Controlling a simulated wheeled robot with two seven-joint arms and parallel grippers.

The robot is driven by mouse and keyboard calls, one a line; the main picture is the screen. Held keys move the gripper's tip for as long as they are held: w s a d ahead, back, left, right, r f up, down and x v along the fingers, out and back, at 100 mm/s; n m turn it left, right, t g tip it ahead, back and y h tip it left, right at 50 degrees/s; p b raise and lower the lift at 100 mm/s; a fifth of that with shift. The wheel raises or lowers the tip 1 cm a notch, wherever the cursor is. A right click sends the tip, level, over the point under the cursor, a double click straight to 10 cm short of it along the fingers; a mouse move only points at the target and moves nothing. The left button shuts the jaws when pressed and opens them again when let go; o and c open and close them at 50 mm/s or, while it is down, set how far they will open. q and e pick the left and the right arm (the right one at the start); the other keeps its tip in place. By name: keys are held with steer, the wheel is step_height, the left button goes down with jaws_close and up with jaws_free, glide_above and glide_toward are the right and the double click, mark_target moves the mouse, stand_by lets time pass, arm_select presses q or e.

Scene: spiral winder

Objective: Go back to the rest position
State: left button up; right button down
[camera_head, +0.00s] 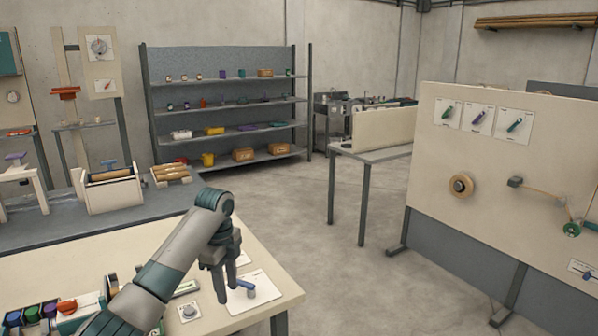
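My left arm comes in from the bottom left over the pale bench (122,257). Its dark gripper (227,291) points down near the bench's right end. Its two fingers look apart, with nothing seen between them. A blue handle (247,289) on a white plate (262,295) lies just right of the fingertips; I cannot tell whether they touch it. My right gripper is out of view.
Left on the bench are several coloured spools (48,309) and a small white dial plate (189,312). A large upright panel (490,165) stands at the right. A grey shelf (225,109) stands at the back. The floor (340,270) between bench and panel is clear.

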arm_select(q)
steer(key=s+d+f+n+t+h, duration=0.15)
steer(key=s+f+n, duration=0.25)
steer(key=s+f, duration=0.75)
steer(key=s+d+f+n, duration=0.3)
steer(key=s+f+n, duration=0.1)
steer(key=s+f, duration=0.75)
steer(key=s+a+n+t+y, duration=0.1)
steer(key=s+a+n, duration=0.25)
steer(key=s, duration=0.55)
steer(key=s+a+n, duration=0.2)
steer(key=s+n, duration=0.2)
steer(key=s, duration=0.5)
steer(key=s+a+n+t+y, duration=0.1)
steer(key=s+a+n, duration=0.25)
steer(key=s, duration=0.45)
step_height(320, 180, down, 28)
steer(key=s+g, duration=0.2)
steer(key=s+a+f, duration=0.2)
steer(key=s+f, duration=1.6)
steer(key=shift+a+g, duration=0.3)
steer(key=shift+g, duration=0.05)
